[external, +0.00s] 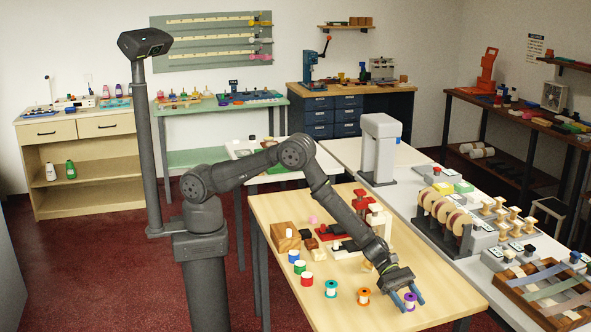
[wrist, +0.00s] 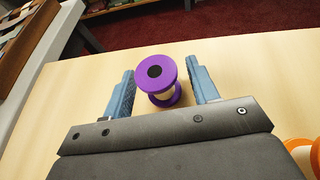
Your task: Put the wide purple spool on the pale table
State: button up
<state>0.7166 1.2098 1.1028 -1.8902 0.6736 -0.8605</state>
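The purple spool (external: 410,302) has wide purple flanges and a pale core. It is at the near right part of the light wood table (external: 450,285), and I cannot tell if its base touches the top. In the wrist view the spool (wrist: 156,78) appears upright between the two blue fingers. My gripper (external: 406,297) is open around it, with a gap visible on the right finger's side. In the wrist view my gripper (wrist: 162,88) shows its fingers spread wider than the spool.
An orange spool (external: 364,296) and a teal spool (external: 331,288) stand to the left on the wood table. Red, green and blue spools stand farther left. A white counter (external: 400,196) with a spool rack (external: 440,222) runs along the right. The table's near edge is close.

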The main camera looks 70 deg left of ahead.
aim_at(410, 296)
jog(key=shift+r, duration=0.2)
jog(key=v, duration=1.2)
jog(key=shift+f, duration=0.1)
jog(key=x, duration=1.2)
jog(key=shift+f, duration=0.1)
notch_tip(410, 296, up, 3)
jog(key=shift+f, duration=0.1)
jog(key=shift+r, duration=0.7)
